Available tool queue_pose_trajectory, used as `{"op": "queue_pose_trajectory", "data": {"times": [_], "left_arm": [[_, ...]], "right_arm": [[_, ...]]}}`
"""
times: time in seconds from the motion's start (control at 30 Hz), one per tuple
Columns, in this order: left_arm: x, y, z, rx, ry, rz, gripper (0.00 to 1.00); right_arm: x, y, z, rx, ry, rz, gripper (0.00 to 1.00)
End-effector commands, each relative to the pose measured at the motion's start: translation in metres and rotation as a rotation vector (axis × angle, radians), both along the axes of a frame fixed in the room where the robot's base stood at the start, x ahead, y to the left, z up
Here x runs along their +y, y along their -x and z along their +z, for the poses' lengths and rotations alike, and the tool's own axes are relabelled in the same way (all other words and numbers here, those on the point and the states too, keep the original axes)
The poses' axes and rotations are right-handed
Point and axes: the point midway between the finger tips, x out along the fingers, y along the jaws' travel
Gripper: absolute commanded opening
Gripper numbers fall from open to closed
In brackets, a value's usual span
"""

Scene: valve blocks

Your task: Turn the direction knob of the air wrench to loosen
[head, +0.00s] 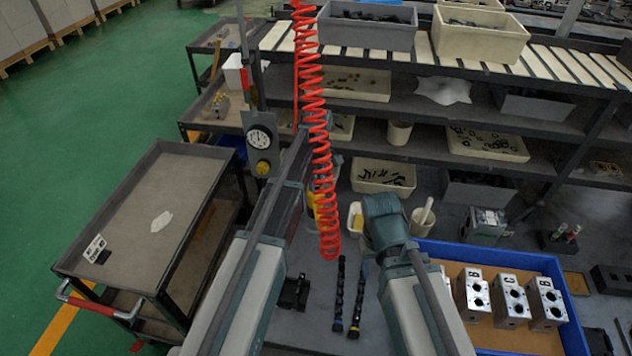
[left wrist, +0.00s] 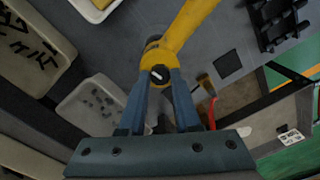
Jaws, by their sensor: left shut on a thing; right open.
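The yellow air wrench (left wrist: 186,28) runs up and to the right in the left wrist view. Its round black direction knob (left wrist: 160,74) faces my left wrist camera and carries a short pale mark. My left gripper (left wrist: 159,80) is shut on the knob, with a blue fingertip at each side. In the head view a bit of the yellow wrench (head: 312,205) shows beside the red hose; my left arm and the hose hide the rest. My right gripper (head: 384,212) is open, right of the hose above the bench; its fingertips are mostly hidden.
The red coiled hose (head: 325,190) hangs in front of my left arm. A blue tray (head: 560,270) with several lettered valve blocks lies at the right. Black valve parts (head: 338,290) lie between my arms. A gauge (head: 260,138) stands at left, and a grey cart (head: 145,215) beyond.

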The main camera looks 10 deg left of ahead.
Motion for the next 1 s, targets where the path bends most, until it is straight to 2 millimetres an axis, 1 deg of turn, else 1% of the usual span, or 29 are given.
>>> {"op": "queue_pose_trajectory", "data": {"times": [0.3, 0.87, 0.9, 0.97, 1.0], "left_arm": [[0.0000, 0.0000, 0.0000, 0.000, 0.001, 0.112, 0.00], [0.0001, -0.0001, 0.0000, 0.000, 0.000, 0.135, 0.00], [0.0001, -0.0001, 0.0000, 0.000, 0.000, 0.135, 0.37], [0.0001, -0.0001, 0.0000, 0.000, 0.000, 0.135, 0.48], [0.0001, -0.0001, 0.0000, 0.000, 0.000, 0.135, 0.55]], "right_arm": [[0.0000, 0.0000, 0.0000, 0.000, 0.000, 0.000, 0.50], [0.0000, 0.0000, 0.0000, 0.000, 0.000, 0.000, 0.50], [0.0000, 0.0000, 0.0000, 0.000, 0.000, 0.000, 0.50], [0.0000, 0.0000, 0.0000, 0.000, 0.000, 0.000, 0.50], [0.0000, 0.0000, 0.0000, 0.000, 0.000, 0.000, 0.50]]}}
